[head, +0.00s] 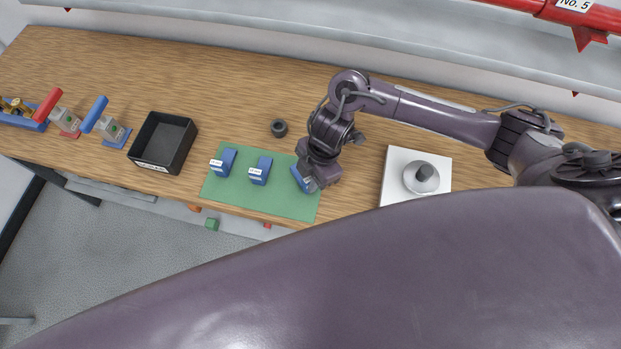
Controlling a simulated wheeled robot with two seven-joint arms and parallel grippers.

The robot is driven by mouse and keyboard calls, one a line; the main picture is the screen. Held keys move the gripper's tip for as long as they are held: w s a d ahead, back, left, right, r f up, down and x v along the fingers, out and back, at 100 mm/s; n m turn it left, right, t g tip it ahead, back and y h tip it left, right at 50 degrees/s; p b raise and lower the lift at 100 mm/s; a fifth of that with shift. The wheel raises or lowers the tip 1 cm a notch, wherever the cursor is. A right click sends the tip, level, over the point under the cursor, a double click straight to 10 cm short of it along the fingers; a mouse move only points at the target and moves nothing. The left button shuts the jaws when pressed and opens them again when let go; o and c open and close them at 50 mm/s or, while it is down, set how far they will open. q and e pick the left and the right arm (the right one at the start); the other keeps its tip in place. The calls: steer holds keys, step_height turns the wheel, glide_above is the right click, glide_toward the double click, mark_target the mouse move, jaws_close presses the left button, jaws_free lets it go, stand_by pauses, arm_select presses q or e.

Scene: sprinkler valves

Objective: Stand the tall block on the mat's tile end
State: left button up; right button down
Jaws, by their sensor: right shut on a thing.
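A green mat (278,200) lies on the wooden bench. A blue block with a white label (225,162) stands near its left end, and a second similar blue block (260,171) stands near its middle. My right gripper (307,184) is low over the mat's right end, shut on a third blue block (298,177). The gripper hides part of that block, so I cannot tell whether it touches the mat. I cannot make out a tile on the mat. My left gripper is not in view.
A black open bin (163,143) stands left of the mat. A dark ring (279,128) lies behind the mat. A white plate with a round metal part (421,178) is to the right. Valves with red and blue handles (94,113) stand at the far left.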

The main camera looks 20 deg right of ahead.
steer(key=shift+f, duration=0.3)
steer(key=shift+f, duration=0.15)
steer(key=c, duration=1.4)
jaws_free()
steer(key=shift+o, duration=0.2)
steer(key=shift+r, duration=0.25)
steer(key=p+v, duration=0.1)
steer(key=v, duration=1)
steer(key=shift+r, duration=0.4)
steer(key=shift+d, duration=0.1)
